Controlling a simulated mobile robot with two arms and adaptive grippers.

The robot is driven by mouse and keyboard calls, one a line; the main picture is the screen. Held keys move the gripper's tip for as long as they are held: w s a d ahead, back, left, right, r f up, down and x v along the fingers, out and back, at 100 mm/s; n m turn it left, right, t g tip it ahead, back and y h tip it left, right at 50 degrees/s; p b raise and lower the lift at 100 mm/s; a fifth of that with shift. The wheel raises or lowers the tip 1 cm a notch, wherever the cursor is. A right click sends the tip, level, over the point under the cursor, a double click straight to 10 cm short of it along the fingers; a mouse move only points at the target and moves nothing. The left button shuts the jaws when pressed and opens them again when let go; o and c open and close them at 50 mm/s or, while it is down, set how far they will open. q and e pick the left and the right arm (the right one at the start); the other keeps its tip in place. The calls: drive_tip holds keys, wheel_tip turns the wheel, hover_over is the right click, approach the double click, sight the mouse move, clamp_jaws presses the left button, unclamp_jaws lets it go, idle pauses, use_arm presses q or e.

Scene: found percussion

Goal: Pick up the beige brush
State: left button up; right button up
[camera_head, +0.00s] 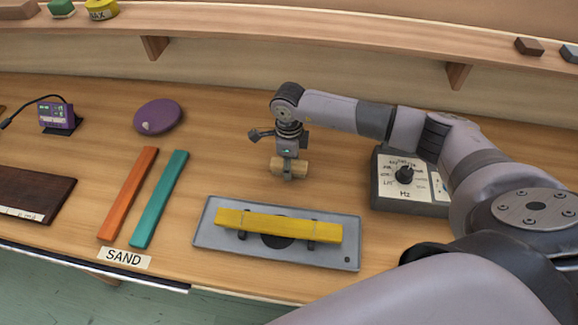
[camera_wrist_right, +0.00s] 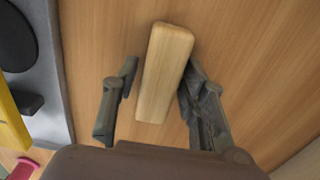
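The beige brush (camera_wrist_right: 164,75) is a plain pale wooden block lying on the wooden bench; no bristles show. In the head view the brush (camera_head: 302,167) sits under my right gripper (camera_head: 289,170), which partly covers it. In the right wrist view my right gripper (camera_wrist_right: 160,72) is open, with one finger on each side of the brush. A gap shows on the left finger's side; the right finger is very close to the brush, and I cannot tell whether it touches. My left gripper is not in view.
A grey tray (camera_head: 205,235) with a yellow bar (camera_head: 280,226) lies just in front of the brush. A dial box (camera_head: 405,205) stands to the right. Orange (camera_head: 128,195) and teal (camera_head: 160,200) strips and a purple oval (camera_head: 158,116) lie left. A shelf (camera_head: 300,38) runs behind.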

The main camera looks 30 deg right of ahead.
clamp_jaws()
drive_tip(key=shift+r, duration=0.1)
idle(0.3)
